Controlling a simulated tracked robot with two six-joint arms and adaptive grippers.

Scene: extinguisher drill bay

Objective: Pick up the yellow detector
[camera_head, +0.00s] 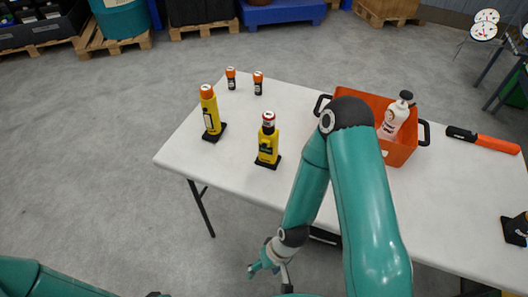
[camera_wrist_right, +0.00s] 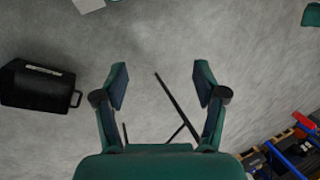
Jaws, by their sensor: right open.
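Two yellow devices stand upright on the white table, each on a black base. One (camera_head: 209,112) has an orange cap and stands near the left edge. The other (camera_head: 268,146), with a dark label and a red-and-white top, stands to its right, nearer the front edge. I cannot tell for sure which is the detector. My right gripper (camera_head: 268,274) hangs low in front of the table, below and apart from both. The right wrist view shows its fingers (camera_wrist_right: 161,85) spread and empty over grey floor. My left arm shows at the bottom left; its gripper is out of view.
An orange crate (camera_head: 400,152) holding a white bottle (camera_head: 396,115) stands behind my right elbow. An orange-and-black tool (camera_head: 482,139) lies at right. The white table (camera_head: 225,170) is clear around the yellow devices.

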